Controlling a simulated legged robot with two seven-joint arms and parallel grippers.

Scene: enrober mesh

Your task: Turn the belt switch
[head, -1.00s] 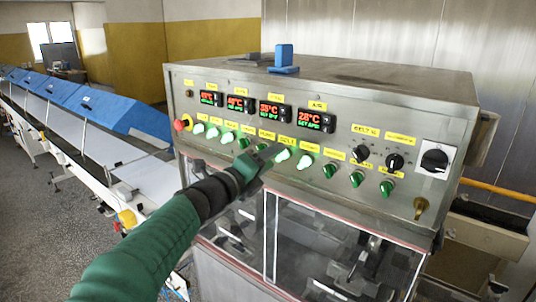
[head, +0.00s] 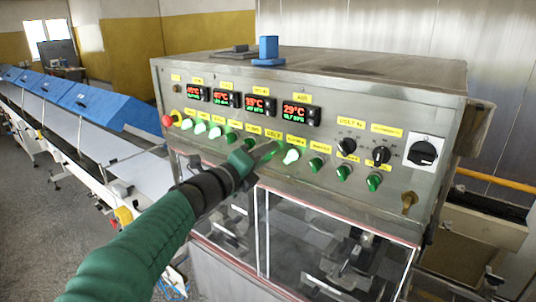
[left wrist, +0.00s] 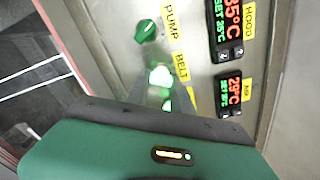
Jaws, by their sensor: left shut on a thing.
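The control panel (head: 220,150) carries a row of round green switches under yellow labels. The belt switch sits under the "BELT" label (head: 274,133); in the head view my left gripper mostly covers it. My left gripper (head: 265,153) is at the panel face, its fingers around that switch and shut on it. In the left wrist view the belt switch (left wrist: 160,76) glows bright whitish green between the blurred fingers, beside its label (left wrist: 182,66). The dark green pump switch (left wrist: 146,31) is next to it. My right gripper is out of view.
A lit switch (head: 291,156) is close on the right of my gripper. Black rotary knobs (head: 381,155) and a large black main switch (head: 422,152) are farther right. Temperature displays (head: 260,105) are above. A conveyor (head: 90,140) runs at left.

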